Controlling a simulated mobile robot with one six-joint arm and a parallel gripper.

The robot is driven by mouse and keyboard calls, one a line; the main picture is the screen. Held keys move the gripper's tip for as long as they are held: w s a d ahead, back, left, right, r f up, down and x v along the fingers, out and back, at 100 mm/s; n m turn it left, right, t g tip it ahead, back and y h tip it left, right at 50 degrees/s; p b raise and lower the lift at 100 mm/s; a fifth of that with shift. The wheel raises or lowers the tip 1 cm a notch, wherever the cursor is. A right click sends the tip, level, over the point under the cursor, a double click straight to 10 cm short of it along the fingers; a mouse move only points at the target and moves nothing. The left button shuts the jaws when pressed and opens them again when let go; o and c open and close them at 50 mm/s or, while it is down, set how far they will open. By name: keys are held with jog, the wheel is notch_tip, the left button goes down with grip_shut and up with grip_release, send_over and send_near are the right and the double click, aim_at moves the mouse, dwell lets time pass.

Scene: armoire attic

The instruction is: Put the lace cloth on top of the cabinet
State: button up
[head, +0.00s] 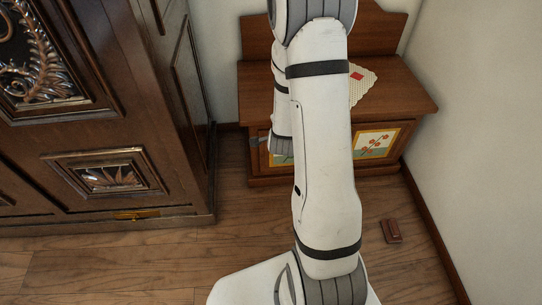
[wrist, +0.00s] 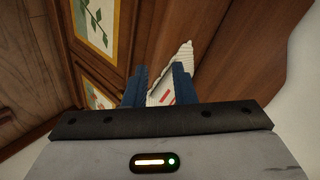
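The lace cloth (head: 364,86) is cream with a scalloped edge and a red patch. It lies on the wooden top of a low cabinet (head: 405,92), partly hidden behind my arm in the head view. In the wrist view the cloth (wrist: 159,88) shows between and beyond the two blue fingers of my gripper (wrist: 159,67). The fingers are apart, so my gripper is open. I cannot tell whether they touch the cloth. In the head view my arm hides most of the gripper.
A large dark carved armoire (head: 110,130) stands at the left. The low cabinet has flower-painted panels (head: 376,144) and a raised back board. A small red-brown object (head: 391,231) lies on the wooden floor at the right. A white wall (head: 480,120) bounds the right side.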

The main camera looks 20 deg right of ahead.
jog(key=s+a+r+n+g+y, duration=0.35)
jog(key=s+a+r+n, duration=0.25)
jog(key=a+r+n, duration=0.3)
jog(key=s+a+r+n+g, duration=0.2)
jog(key=s+r+n, duration=0.1)
jog(key=s, duration=0.5)
jog(key=s+a+r+n+g+y, duration=0.1)
jog(key=s+a+r+n+g, duration=0.2)
jog(key=s+n, duration=0.3)
jog(key=s+r, duration=0.1)
jog(key=s, duration=0.1)
jog(key=shift+s+a+r, duration=0.2)
jog(key=shift+s+a, duration=0.05)
jog(key=shift+s, duration=0.1)
jog(key=shift+y, duration=0.25)
